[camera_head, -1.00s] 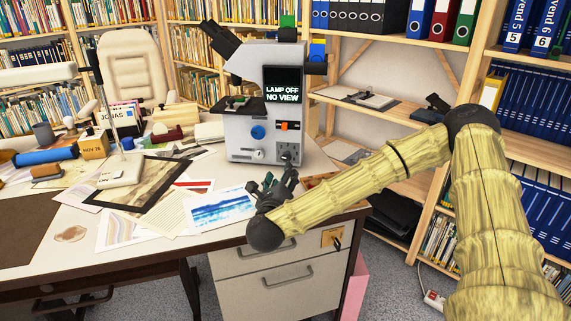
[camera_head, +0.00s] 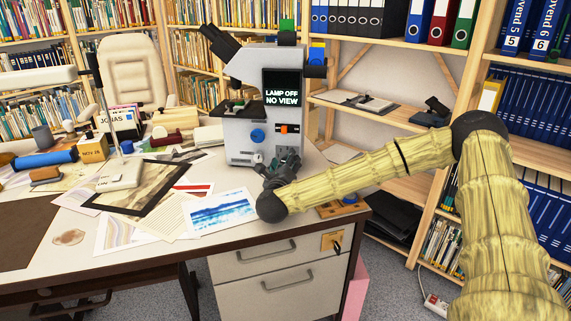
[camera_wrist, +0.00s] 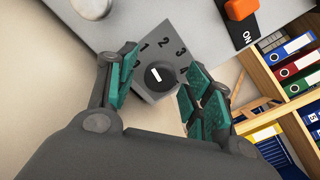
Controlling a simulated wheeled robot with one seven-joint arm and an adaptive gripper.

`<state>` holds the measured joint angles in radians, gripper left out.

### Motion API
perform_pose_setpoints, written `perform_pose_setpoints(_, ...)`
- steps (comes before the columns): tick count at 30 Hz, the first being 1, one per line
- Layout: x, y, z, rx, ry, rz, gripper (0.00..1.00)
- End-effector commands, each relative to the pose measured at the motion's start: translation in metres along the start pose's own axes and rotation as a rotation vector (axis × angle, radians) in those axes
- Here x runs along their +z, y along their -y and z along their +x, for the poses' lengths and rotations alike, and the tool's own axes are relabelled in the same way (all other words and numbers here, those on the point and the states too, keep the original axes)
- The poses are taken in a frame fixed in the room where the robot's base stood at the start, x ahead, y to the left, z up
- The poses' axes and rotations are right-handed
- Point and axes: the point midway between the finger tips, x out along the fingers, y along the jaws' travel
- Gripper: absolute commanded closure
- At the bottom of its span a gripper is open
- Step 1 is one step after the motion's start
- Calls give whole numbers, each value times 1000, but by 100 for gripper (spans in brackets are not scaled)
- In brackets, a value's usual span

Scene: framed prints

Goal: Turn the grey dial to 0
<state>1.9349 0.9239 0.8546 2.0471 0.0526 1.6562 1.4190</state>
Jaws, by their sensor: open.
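The grey dial (camera_wrist: 158,76) is a dark round knob with a white pointer bar, on a grey plate marked 1, 2, 3 and 4 in the wrist view. My gripper (camera_wrist: 158,95) is open, with teal-padded fingers on either side of the dial; contact cannot be told. In the head view my gripper (camera_head: 279,170) is at the lower right front of the grey microscope (camera_head: 243,105), covering most of the dial's plate.
An orange switch (camera_wrist: 240,9) marked ON and a silver knob (camera_wrist: 92,7) are near the dial. The microscope's screen (camera_head: 283,92) reads LAMP OFF NO VIEW. Prints, including a blue one (camera_head: 219,212), lie on the desk left of my gripper. Shelves stand to the right.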

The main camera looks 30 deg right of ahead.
Motion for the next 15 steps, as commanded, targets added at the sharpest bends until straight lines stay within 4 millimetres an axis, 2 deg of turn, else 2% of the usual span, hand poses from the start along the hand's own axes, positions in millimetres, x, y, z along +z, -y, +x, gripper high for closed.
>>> perform_pose_setpoints(5, 0, 0, 0, 0, 0, 0, 49)
perform_pose_setpoints(12, 0, 0, 0, 0, 0, 0, 93)
perform_pose_setpoints(15, 0, 0, 0, 0, 0, 0, 96)
